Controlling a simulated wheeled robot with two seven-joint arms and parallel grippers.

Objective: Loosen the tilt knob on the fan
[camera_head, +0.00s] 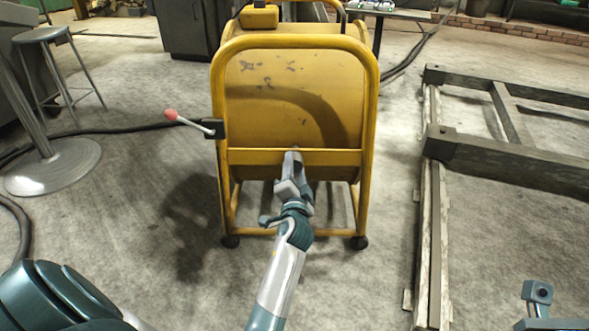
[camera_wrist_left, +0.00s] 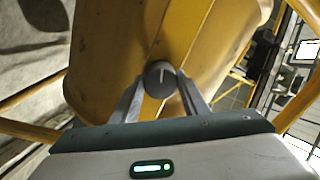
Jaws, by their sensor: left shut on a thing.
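The fan (camera_head: 290,85) is a yellow drum in a yellow tube frame on small black feet, straight ahead in the head view. My left gripper (camera_head: 293,158) reaches the fan's lower crossbar, and its fingers hide most of the knob there. In the left wrist view, the tilt knob (camera_wrist_left: 160,74) is a small round grey knob with a pale line on its face, set on a yellow bar. The left gripper's fingers (camera_wrist_left: 161,92) are shut on it, one on each side. My right gripper's fingers do not show.
A lever with a red ball tip (camera_head: 171,114) sticks out left of the fan. A grey stool (camera_head: 42,36) and a round metal base (camera_head: 52,167) stand at the left. A weathered wooden frame (camera_head: 435,230) lies at the right.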

